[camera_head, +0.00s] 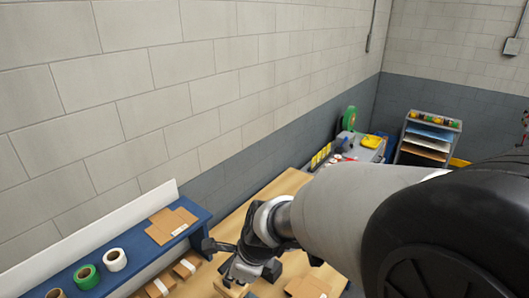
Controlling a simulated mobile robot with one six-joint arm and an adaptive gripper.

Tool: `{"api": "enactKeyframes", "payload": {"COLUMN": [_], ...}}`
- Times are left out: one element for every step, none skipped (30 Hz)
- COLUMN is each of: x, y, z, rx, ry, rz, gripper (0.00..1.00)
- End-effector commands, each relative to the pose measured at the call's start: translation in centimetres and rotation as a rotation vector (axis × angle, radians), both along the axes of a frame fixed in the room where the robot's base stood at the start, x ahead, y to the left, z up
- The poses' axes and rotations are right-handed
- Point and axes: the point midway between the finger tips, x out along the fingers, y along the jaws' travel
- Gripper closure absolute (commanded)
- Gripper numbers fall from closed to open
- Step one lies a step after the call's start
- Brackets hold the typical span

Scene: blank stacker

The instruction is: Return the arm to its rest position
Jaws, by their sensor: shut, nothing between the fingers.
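My arm (335,215) reaches from the lower right of the head view toward the lower middle, in front of the wooden workbench (268,200). Its light grey link ends in a dark wrist. My gripper (212,246) is at the left end of the wrist, small and partly hidden in dark parts. It is shut and holds nothing.
A blue shelf (140,252) at the lower left carries flat cardboard (170,226), a green tape roll (86,277) and a white tape roll (115,259). Cardboard boxes (186,265) stand below it. A grey rack (428,138) stands at the back right. A block wall runs behind.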

Motion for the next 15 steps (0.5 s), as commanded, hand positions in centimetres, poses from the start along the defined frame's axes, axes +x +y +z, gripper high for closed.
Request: {"api": "enactKeyframes", "payload": {"x": [-0.4, -0.7, -1.1, -1.5, -2.0, -2.6, -3.2, -3.8, -4.6, -5.3, -6.0, -7.0, -7.7, -8.4, -9.4], "y": [-0.9, -1.4, -2.2, -2.9, -3.6, -4.7, -5.5, -6.3, -7.4, -8.3, -9.0, -10.1, -10.9, -11.7, -12.7], "z": [-0.8, -0.9, -1.1, -1.4, -1.6, -2.1, -2.4, -2.8, -3.4, -3.8, -4.3, -5.0, -5.5, -6.1, -7.0], "rx": [-0.016, -0.032, -0.053, -0.072, -0.094, -0.126, -0.151, -0.180, -0.219, -0.249, -0.280, -0.321, -0.354, -0.386, -0.431], "ry": [-0.027, -0.046, -0.070, -0.092, -0.113, -0.144, -0.168, -0.191, -0.222, -0.241, -0.262, -0.286, -0.303, -0.318, -0.337], "rz": [0.053, 0.096, 0.155, 0.205, 0.259, 0.334, 0.395, 0.457, 0.540, 0.603, 0.665, 0.745, 0.808, 0.869, 0.951], "gripper": [1.00, 1.00, 1.00, 1.00, 1.00, 1.00, 1.00, 1.00, 1.00, 1.00, 1.00, 1.00, 1.00, 1.00, 1.00]}}
